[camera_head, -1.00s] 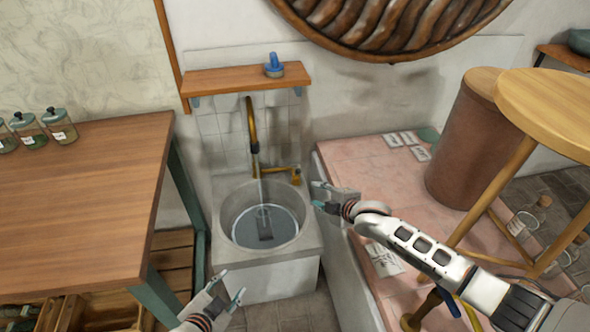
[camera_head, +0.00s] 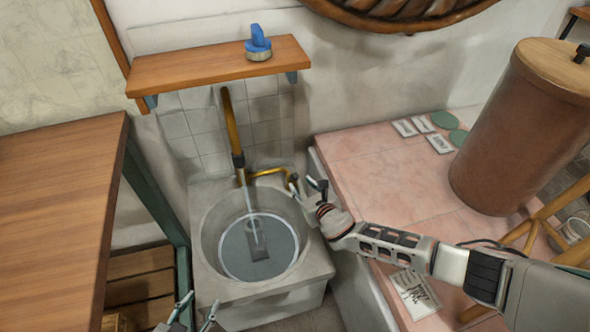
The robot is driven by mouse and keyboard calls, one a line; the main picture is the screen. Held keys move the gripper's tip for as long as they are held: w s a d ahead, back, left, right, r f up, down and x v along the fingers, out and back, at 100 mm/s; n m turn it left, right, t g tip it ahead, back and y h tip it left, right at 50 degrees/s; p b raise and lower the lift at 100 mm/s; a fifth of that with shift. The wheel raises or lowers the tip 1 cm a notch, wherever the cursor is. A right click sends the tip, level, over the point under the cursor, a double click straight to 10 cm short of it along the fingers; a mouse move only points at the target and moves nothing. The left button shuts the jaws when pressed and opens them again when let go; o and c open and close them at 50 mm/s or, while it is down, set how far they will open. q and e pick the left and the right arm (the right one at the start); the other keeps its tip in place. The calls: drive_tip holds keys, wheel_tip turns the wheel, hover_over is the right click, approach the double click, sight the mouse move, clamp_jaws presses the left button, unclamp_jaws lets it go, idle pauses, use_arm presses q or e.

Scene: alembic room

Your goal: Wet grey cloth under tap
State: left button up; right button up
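A round stone basin (camera_head: 211,233) stands below a brass tap (camera_head: 233,130). A pale stream of water (camera_head: 249,205) runs from the tap into the basin. A small dark grey rectangular piece (camera_head: 262,270) lies in the water at the bottom; I cannot tell for sure whether it is the grey cloth. My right gripper (camera_head: 309,185) is at the basin's right rim, close to the brass side pipe and handle (camera_head: 268,172). Its fingers look apart with nothing clearly between them. My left gripper (camera_head: 200,302) is low in front of the basin, fingers apart and empty.
A wooden table (camera_head: 55,220) stands at the left. A wooden shelf (camera_head: 210,70) with a blue-topped object (camera_head: 258,42) hangs above the tap. A pink tiled ledge (camera_head: 375,180) with a brown drum (camera_head: 515,135) lies at the right.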

sight(294, 176)
drive_tip(key=b+x, duration=0.1)
drive_tip(key=x, duration=0.2)
drive_tip(key=b+x, duration=0.2)
drive_tip(key=x, duration=0.1)
drive_tip(key=shift+w+a+f, duration=0.1)
drive_tip(key=shift+w+f, duration=0.05)
drive_tip(key=shift+f, duration=0.2)
drive_tip(key=shift+w+a+b, duration=0.1)
drive_tip(key=shift+w+b, duration=0.3)
drive_tip(key=shift+w, duration=0.05)
use_arm(q)
drive_tip(key=shift+f, duration=0.9)
use_arm(e)
drive_tip(key=shift+w+r, duration=0.1)
drive_tip(key=shift+r, duration=0.05)
use_arm(q)
drive_tip(key=shift+w, duration=0.1)
use_arm(e)
clamp_jaws()
